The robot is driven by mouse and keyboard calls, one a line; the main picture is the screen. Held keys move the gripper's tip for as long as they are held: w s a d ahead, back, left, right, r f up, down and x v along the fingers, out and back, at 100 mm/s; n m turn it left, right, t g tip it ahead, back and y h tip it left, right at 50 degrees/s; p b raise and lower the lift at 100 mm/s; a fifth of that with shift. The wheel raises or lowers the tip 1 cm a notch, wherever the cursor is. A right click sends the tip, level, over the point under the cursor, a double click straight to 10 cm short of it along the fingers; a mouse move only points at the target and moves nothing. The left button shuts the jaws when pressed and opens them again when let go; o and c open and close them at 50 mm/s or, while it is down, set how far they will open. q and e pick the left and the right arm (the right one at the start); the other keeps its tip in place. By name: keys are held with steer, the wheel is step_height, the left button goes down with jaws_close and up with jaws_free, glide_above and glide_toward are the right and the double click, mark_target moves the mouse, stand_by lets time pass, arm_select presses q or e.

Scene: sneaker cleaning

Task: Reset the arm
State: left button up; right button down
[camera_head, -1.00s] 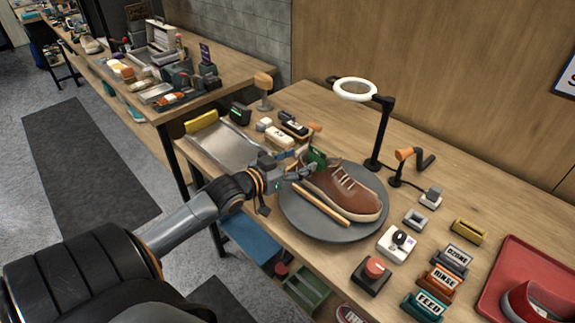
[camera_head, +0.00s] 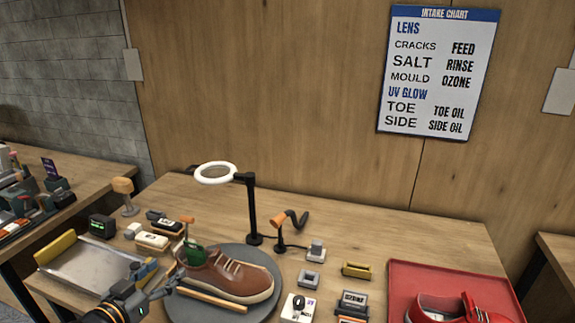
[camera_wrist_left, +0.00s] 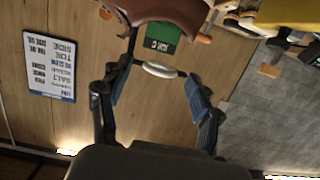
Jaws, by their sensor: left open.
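My left gripper (camera_head: 158,284) is at the lower left of the head view, just left of the brown sneaker (camera_head: 228,277). In the left wrist view its two fingers (camera_wrist_left: 158,95) are spread apart with nothing held between them. The sneaker lies on a round grey turntable (camera_head: 262,262) with a wooden stick (camera_head: 212,298) along its near side. A green piece (camera_head: 193,252) shows at the sneaker's heel end. The sneaker also shows at the top of the left wrist view (camera_wrist_left: 165,12). My right gripper is not in view.
A ring lamp (camera_head: 216,173) stands behind the turntable. A metal tray (camera_head: 95,272) lies to the left and a red tray (camera_head: 400,280) to the right. Brushes, small blocks and labelled buttons (camera_head: 353,300) surround the turntable. An intake chart (camera_head: 438,72) hangs on the wall.

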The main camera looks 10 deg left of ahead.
arm_select(q)
steer(key=s+d+f+g, duration=0.1)
steer(key=s+d+f, duration=0.1)
steer(key=f, duration=0.1)
steer(key=s+d+f+g, duration=0.2)
steer(key=s+d+f, duration=0.1)
steer(key=f, duration=0.1)
steer(key=s+d+f+g, duration=0.2)
steer(key=d+f, duration=0.1)
steer(key=f, duration=0.1)
steer(key=shift+s+f+y, duration=0.15)
steer(key=shift+s+y, duration=0.1)
steer(key=shift+y, duration=0.05)
steer(key=s+d+f+m+g, duration=0.1)
steer(key=s+d+f+g, duration=0.1)
steer(key=s+d+g, duration=0.45)
steer(key=s+d+f+g, duration=0.1)
steer(key=s+d+f, duration=0.25)
steer(key=s, duration=0.55)
step_height(320, 180, down, 26)
steer(key=s+f, duration=0.1)
steer(key=s, duration=0.1)
steer(key=s+a+f+g, duration=0.2)
steer(key=s+a+f, duration=0.1)
steer(key=s+f, duration=1.1)
steer(key=shift+s+f+y, duration=0.25)
steer(key=shift+s+y, duration=0.15)
steer(key=shift+s, duration=0.5)
